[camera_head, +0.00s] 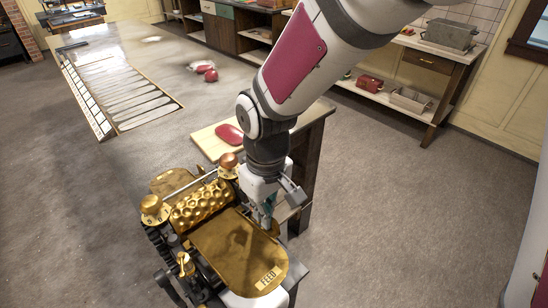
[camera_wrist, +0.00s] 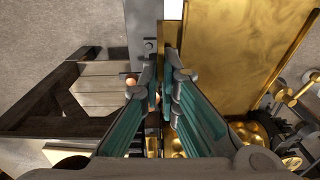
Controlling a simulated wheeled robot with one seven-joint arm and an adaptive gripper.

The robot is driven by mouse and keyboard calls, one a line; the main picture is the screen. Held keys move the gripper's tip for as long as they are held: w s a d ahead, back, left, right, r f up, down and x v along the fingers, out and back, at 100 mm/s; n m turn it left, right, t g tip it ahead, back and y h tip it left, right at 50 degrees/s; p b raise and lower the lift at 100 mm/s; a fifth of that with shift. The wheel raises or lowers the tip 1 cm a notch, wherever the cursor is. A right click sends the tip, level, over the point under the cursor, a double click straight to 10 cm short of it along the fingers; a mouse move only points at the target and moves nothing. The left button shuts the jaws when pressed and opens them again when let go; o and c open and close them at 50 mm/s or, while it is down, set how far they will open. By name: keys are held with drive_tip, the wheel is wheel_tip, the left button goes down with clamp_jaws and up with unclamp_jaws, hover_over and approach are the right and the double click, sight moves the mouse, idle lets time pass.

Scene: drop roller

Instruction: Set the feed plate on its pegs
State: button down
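The feed plate (camera_head: 238,247) is a broad gold plate with a rounded end and a "FEED" label. It lies at the front of the gold roller machine, and its pegs are not visible. It fills the right of the wrist view (camera_wrist: 228,45). My gripper (camera_head: 267,222) points down at the plate's right edge in the head view. In the wrist view its teal-lined fingers (camera_wrist: 164,75) converge to a narrow gap beside the plate's left edge. The near finger overlaps that edge. I cannot tell whether they pinch any part of it.
The gold dimpled roller (camera_head: 203,205) and a round knob (camera_head: 154,209) stand behind the plate. A wooden board (camera_head: 209,141) with a red item (camera_head: 229,134) lies on the long table. A shelf unit (camera_head: 428,66) stands at the back right; the floor on the right is clear.

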drive_tip(key=shift+f, duration=0.25)
idle(0.5)
drive_tip(key=c, duration=1.7)
unclamp_jaws()
wheel_tip(320, 180, up, 12)
drive_tip(key=s+d+r+m+t, duration=0.2)
drive_tip(key=s+d+m, duration=0.1)
drive_tip(key=d, duration=0.5)
drive_tip(key=s+d+r+m+t, duration=0.1)
drive_tip(key=s+d+r+m, duration=0.2)
drive_tip(key=d, duration=0.5)
drive_tip(key=s+d+r+m+t, duration=0.2)
drive_tip(key=s+d+r+m, duration=0.1)
drive_tip(key=d, duration=0.5)
drive_tip(key=shift+d+r+m+t, duration=0.15)
drive_tip(key=shift+r+m+t, duration=0.1)
drive_tip(key=shift+m+t, duration=0.05)
